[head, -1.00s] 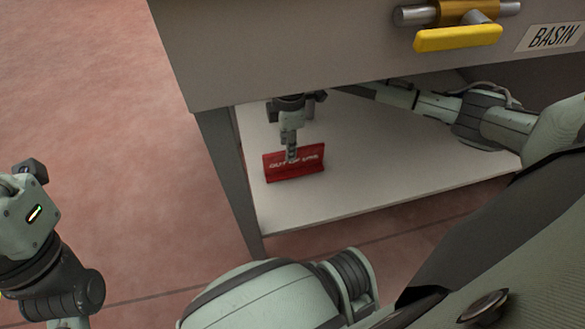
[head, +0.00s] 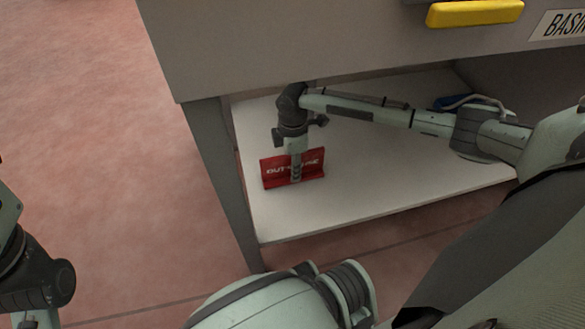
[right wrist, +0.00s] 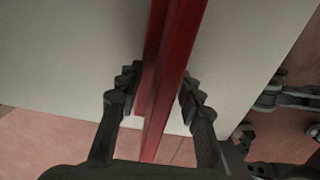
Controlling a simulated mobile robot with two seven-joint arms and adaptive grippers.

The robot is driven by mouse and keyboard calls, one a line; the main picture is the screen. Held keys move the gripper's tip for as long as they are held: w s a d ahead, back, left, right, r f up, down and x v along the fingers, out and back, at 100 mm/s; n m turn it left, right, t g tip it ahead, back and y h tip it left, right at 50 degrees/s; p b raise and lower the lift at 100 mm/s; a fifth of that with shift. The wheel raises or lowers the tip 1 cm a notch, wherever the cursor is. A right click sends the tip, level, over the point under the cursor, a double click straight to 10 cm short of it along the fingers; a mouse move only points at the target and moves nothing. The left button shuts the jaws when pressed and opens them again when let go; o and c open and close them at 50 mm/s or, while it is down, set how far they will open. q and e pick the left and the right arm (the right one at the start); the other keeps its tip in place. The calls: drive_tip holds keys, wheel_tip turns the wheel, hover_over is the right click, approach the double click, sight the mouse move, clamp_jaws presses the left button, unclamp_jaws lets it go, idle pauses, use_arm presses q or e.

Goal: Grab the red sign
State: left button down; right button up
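The red sign (head: 278,170) with white lettering stands on the white lower shelf under the machine. My right gripper (head: 296,172) points down at it, with one finger in front of its face and covering part of the lettering. In the right wrist view the red sign (right wrist: 168,75) runs between the two fingers of my right gripper (right wrist: 160,88). The fingers are spread, one on each side of it. I cannot tell whether the pads touch it. Only part of my left arm shows at the left edge; its fingers are out of view.
The white shelf (head: 390,195) is mostly bare around the sign. The grey machine body (head: 300,40) overhangs it, with a grey leg (head: 222,180) left of the sign. A blue item (head: 452,102) lies further back. A yellow handle (head: 475,13) is above.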

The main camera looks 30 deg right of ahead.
clamp_jaws()
drive_tip(key=shift+r, duration=0.15)
